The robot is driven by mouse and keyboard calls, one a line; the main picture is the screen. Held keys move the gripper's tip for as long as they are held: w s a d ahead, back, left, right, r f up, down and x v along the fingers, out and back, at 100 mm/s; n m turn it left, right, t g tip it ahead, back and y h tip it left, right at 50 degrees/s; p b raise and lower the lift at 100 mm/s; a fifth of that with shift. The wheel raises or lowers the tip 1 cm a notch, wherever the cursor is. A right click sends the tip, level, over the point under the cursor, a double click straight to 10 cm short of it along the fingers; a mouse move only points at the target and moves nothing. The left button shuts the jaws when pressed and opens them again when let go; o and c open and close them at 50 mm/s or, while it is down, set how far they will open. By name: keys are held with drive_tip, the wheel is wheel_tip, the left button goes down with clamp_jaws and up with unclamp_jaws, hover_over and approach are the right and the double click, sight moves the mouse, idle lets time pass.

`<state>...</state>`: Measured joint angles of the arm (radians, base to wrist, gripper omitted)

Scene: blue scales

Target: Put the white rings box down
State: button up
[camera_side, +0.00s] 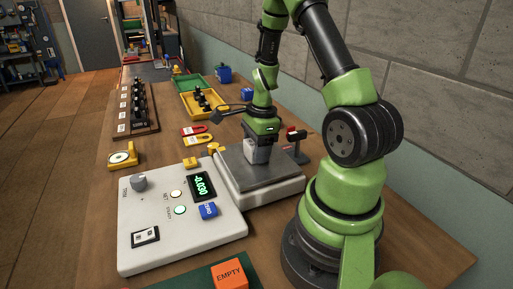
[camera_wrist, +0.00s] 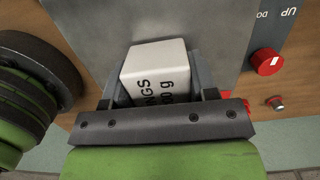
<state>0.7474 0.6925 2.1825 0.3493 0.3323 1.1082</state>
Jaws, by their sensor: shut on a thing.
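The white rings box (camera_wrist: 157,68) is between the fingers of my gripper (camera_wrist: 160,90) in the wrist view, with part of its black lettering, "NGS", showing. In the side view the box (camera_side: 257,152) is under my gripper (camera_side: 262,140), over the grey metal plate of the scale (camera_side: 232,171). My gripper is shut on the box. Its base is at or very near the plate; I cannot tell whether it touches. The scale's display (camera_side: 201,186) reads about -0.030 in green.
The white control panel (camera_side: 150,245) has a knob and buttons. An orange EMPTY block (camera_side: 229,274) sits at the front. Red and yellow tags (camera_side: 196,134), a yellow tray (camera_side: 190,107) and a green tray (camera_side: 190,82) lie behind. A red knob (camera_wrist: 267,61) is right of the plate.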

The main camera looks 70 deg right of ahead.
drive_tip(key=shift+f, duration=0.1)
drive_tip(key=o, duration=1)
drive_tip(key=r, duration=0.8)
drive_tip(key=s+d+r, duration=0.1)
drive_tip(key=r, duration=0.3)
drive_tip(key=s+a+r+n+t, duration=0.1)
drive_tip(key=a+r+n+t, duration=0.1)
drive_tip(key=a+n, duration=0.4)
drive_tip(key=s+a+r+n+t, duration=0.2)
drive_tip(key=a+r+n, duration=0.3)
drive_tip(key=a+n, duration=0.2)
drive_tip(key=s+a+r+n+t+y, duration=0.1)
drive_tip(key=s+a+r+n+t, duration=0.1)
drive_tip(key=a+r+n, duration=0.2)
drive_tip(key=a+n, duration=0.3)
drive_tip(key=n, duration=0.3)
drive_tip(key=shift+r, duration=0.2)
